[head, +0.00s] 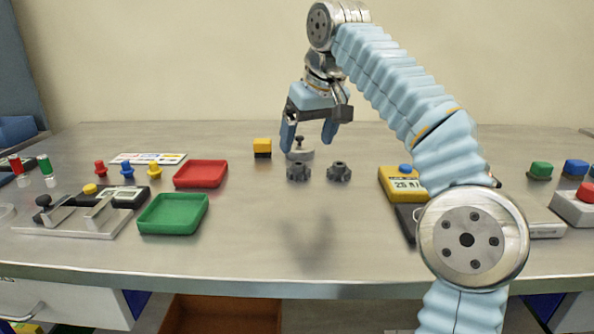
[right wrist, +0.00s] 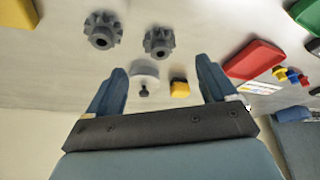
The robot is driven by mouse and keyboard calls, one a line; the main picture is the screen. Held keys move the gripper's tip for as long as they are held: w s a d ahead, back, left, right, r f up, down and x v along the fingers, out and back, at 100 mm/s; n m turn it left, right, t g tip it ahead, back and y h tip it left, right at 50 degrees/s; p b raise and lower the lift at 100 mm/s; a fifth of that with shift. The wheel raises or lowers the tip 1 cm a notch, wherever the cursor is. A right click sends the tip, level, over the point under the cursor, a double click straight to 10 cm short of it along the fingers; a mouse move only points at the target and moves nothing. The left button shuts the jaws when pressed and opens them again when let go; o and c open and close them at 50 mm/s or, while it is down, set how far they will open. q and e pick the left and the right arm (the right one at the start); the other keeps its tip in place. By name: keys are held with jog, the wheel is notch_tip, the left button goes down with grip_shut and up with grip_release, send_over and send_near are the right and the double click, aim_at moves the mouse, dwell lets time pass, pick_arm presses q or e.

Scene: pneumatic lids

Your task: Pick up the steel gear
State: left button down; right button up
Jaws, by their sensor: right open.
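Two dark grey toothed gears stand on the table in the head view, a left gear (head: 298,172) and a right gear (head: 339,172). Both also show in the right wrist view, the left one (right wrist: 158,43) and the right one (right wrist: 103,30). Their colours are alike, so I cannot tell which is steel. My right gripper (head: 309,142) is open and empty, pointing down above the table near the gears. In the right wrist view its fingers (right wrist: 160,68) are spread, with both gears beyond the tips. My left gripper is not in view.
A pale weight with a knob (head: 301,154) stands just behind the left gear, with a yellow-black block (head: 262,147) left of it. A red tray (head: 201,174) and green tray (head: 172,214) lie left. A yellow meter (head: 400,186) stands right. The table's front middle is clear.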

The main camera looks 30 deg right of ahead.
aim_at(300, 164)
jog(key=x, duration=0.8)
jog(key=shift+w+r, duration=0.1)
jog(key=shift+w, duration=0.05)
jog(key=c, duration=1.3)
jog(key=shift+r, duration=0.1)
